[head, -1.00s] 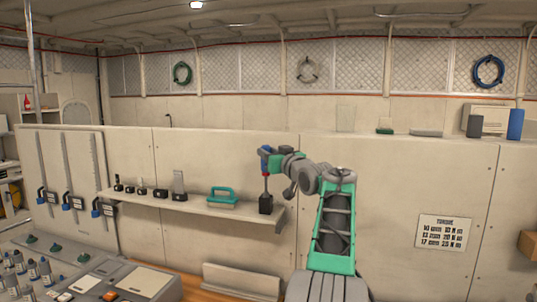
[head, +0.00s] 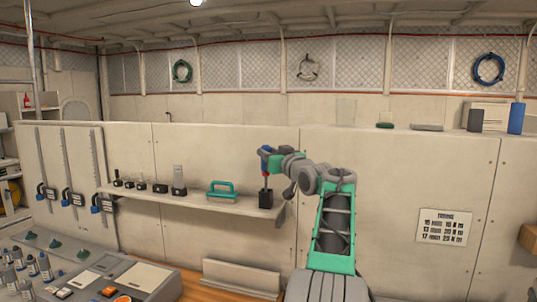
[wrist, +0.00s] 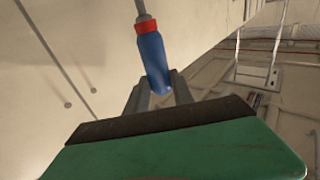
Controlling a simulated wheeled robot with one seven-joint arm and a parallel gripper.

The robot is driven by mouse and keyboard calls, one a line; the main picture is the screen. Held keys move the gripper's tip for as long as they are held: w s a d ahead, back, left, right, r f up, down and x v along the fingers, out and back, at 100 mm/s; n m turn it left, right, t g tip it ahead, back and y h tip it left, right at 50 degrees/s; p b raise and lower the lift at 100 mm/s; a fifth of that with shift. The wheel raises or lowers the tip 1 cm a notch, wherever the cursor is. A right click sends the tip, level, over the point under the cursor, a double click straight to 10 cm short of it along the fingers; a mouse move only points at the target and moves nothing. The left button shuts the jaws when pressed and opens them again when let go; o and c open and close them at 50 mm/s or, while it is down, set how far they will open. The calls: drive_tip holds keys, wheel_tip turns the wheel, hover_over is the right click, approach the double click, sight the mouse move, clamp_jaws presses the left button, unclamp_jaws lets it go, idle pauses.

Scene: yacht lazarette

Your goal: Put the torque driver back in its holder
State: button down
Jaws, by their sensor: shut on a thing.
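The torque driver (head: 265,161) has a blue handle, a red collar and a thin grey shaft. It stands upright in the head view, over the right end of the wall shelf. My gripper (head: 268,154) is shut on its handle. The wrist view shows the blue handle (wrist: 153,58) between my fingers, with the red collar and shaft beyond. A black block, seemingly the holder (head: 266,200), sits directly below. The shaft's lower end meets the block's top in the picture; I cannot tell how far it is inside.
The shelf (head: 215,204) also carries a teal-handled block (head: 222,190) left of the holder and several small black stands. Clamps (head: 73,199) hang on the wall at left. A console (head: 110,280) stands at lower left.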

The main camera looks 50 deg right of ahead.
drive_tip(key=shift+f+b, duration=0.6)
drive_tip(key=shift+f, duration=0.1)
drive_tip(key=c, duration=1)
unclamp_jaws()
drive_tip(key=b+v, duration=0.3)
drive_tip(key=v, duration=0.5)
